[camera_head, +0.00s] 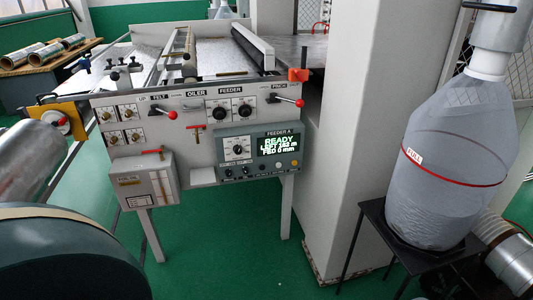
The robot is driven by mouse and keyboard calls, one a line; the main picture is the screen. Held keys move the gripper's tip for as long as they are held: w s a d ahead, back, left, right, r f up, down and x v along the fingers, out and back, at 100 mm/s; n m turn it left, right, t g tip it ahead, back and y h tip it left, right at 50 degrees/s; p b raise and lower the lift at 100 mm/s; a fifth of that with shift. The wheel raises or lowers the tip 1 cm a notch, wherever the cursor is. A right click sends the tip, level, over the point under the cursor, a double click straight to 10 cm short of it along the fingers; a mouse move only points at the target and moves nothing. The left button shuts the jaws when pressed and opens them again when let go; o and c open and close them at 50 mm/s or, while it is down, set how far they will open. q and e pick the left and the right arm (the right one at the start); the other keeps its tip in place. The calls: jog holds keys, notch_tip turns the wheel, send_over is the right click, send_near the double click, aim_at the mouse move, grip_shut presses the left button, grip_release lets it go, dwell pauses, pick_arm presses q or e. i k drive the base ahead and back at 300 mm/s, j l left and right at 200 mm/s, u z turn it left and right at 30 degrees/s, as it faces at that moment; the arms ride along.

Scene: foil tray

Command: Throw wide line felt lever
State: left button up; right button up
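The felt lever (164,112) is on the grey feeder panel (200,150), under the small "FELT" label. It is a short rod with a red knob, and it points right and slightly downward from its pivot. A similar red-knobbed pinch lever (288,101) sits at the panel's right end under "PINCH". The "FEEDER A" display (278,146) reads "READY" in green, with smaller lines on length left and 0 mm fed. I cannot tell from the labels whether this is the wide line. Neither of my grippers shows in the head view.
A grey box (145,182) juts out below the felt lever. A silver cylinder (30,160) and a large dark roll (70,255) crowd the lower left. A white column (365,130) and a clear bag (440,170) on a black stand are right. Green floor before the panel is open.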

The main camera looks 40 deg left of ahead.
aim_at(172, 115)
jog(key=u, duration=1.3)
